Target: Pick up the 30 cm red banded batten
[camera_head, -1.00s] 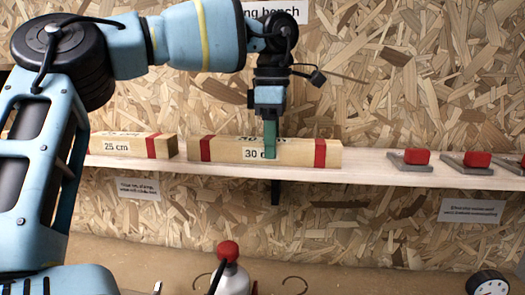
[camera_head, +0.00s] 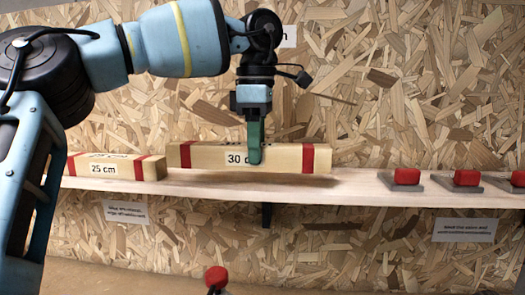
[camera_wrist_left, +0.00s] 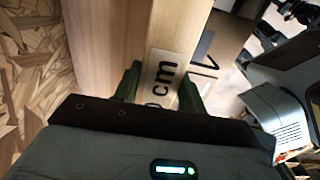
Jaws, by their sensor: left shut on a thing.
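The 30 cm batten (camera_head: 285,157) is a long pale wooden block with a red band near each end and a "30 cm" label, partly covered by a finger. My left gripper (camera_head: 254,152) is shut on it around its middle, from above. The batten hangs level just above the shelf, with a shadow under it. In the left wrist view, the batten (camera_wrist_left: 120,35) runs between the two dark green fingers of the left gripper (camera_wrist_left: 160,88), its label partly visible. My right gripper is not in view.
A 25 cm red-banded batten (camera_head: 120,169) lies on the pale shelf (camera_head: 350,195) close to the left. Several red blocks on grey plates (camera_head: 407,177) stand on the shelf to the right. A chipboard wall (camera_head: 430,90) rises behind. A red-topped object (camera_head: 215,277) is below the shelf.

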